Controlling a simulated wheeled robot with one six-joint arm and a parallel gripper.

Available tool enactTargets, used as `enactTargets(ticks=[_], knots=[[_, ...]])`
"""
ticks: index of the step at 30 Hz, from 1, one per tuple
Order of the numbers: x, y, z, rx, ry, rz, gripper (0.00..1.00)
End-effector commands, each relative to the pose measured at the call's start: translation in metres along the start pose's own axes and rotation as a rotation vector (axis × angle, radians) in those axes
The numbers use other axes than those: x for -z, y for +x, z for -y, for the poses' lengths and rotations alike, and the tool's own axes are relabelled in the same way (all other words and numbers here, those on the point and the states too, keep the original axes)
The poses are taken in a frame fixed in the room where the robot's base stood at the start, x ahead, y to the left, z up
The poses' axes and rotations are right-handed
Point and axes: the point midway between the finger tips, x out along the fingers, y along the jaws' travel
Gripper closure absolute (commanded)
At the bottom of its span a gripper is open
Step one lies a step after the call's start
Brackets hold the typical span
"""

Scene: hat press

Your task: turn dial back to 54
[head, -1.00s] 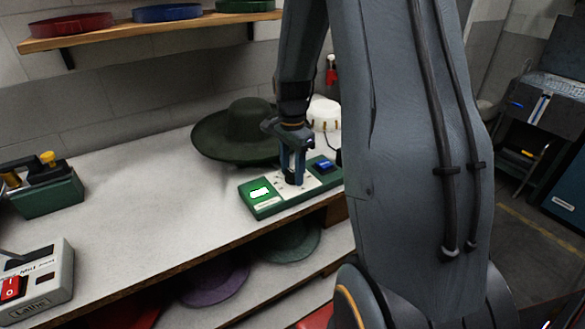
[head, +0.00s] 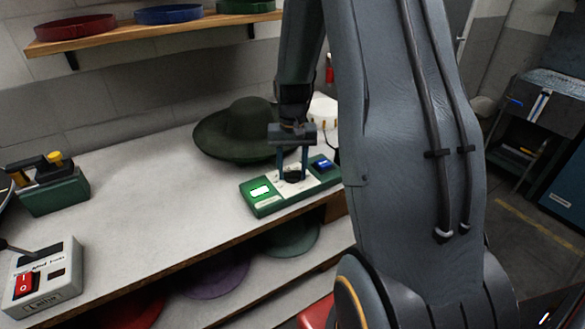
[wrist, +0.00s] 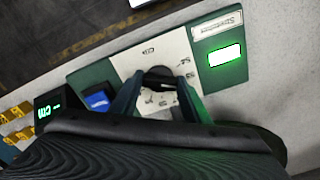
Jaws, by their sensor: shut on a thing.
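A green control box lies on the white bench; its end shows in the head view (head: 262,208). It has a pale dial plate (wrist: 180,50) with printed numbers, too small to read surely, and a black dial knob (head: 292,175). It also has a lit green-white display (head: 260,190) and a blue button (head: 323,163). My gripper (head: 292,172) points down over the plate, its fingers on either side of the knob. In the wrist view my gripper (wrist: 158,92) is shut on the knob (wrist: 160,76). Its fingers hide part of the scale.
A dark green hat (head: 235,130) sits right behind the box, and a white object (head: 323,108) stands behind my gripper. A grey switch box (head: 45,280) and a green device (head: 50,190) are at the left. The middle of the bench is clear.

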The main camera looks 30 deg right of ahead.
Motion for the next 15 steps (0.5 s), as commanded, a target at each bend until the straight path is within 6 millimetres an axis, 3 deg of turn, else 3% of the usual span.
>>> enactTargets(ticks=[15], knots=[[0.0009,-0.0017,-0.0011,0.000,-0.479,-0.002,0.80]])
